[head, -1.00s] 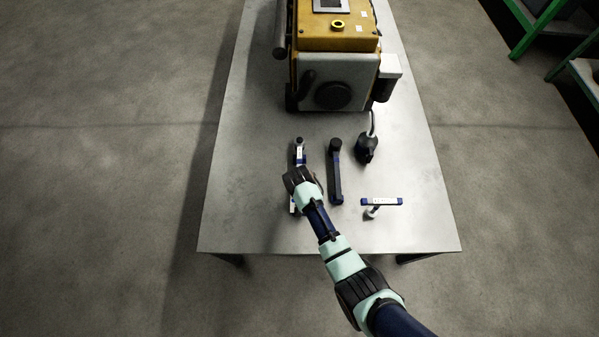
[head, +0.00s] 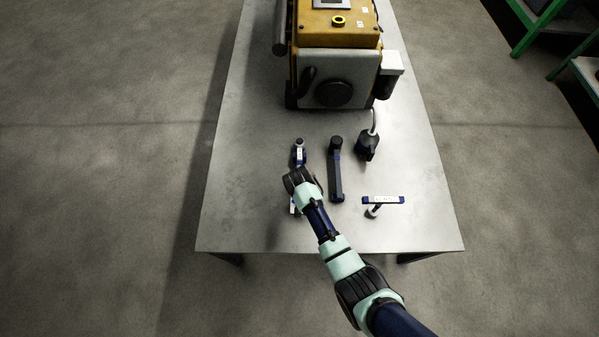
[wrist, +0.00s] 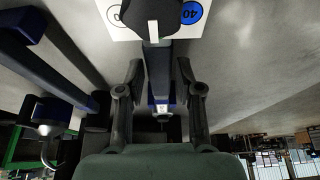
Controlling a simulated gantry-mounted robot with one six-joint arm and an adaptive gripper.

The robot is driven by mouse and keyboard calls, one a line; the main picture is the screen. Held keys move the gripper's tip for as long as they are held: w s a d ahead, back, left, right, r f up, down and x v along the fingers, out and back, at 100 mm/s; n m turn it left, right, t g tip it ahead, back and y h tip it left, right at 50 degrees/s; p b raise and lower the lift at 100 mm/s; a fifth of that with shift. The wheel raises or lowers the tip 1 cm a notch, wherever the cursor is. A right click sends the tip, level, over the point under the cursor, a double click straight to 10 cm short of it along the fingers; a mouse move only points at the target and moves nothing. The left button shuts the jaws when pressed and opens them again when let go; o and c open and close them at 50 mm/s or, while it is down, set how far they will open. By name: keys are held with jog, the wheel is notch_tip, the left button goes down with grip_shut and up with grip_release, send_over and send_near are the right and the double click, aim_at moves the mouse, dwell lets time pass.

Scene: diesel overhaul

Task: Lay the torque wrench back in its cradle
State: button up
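A long dark bar tool, which looks like the torque wrench (wrist: 157,72), runs between my gripper's fingers in the wrist view. Its round dark far end (head: 299,142) shows in the head view, on the left of the tool row. A blue-and-white bracket (head: 299,158), apparently part of a cradle, is just below that end. My gripper (wrist: 158,68) is over the bar, one finger on each side, with gaps visible between fingers and bar. My gripper hides the bar's middle in the head view. Whether the bar rests fully in its supports is unclear.
A second dark blue bar tool (head: 336,172) lies close to the right. A yellow-and-grey engine (head: 338,70) stands behind. The table's left side (head: 238,170) is clear.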

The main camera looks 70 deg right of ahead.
jog(key=shift+o, duration=0.8)
jog(key=shift+s+a+f, duration=0.1)
jog(key=v, duration=1.2)
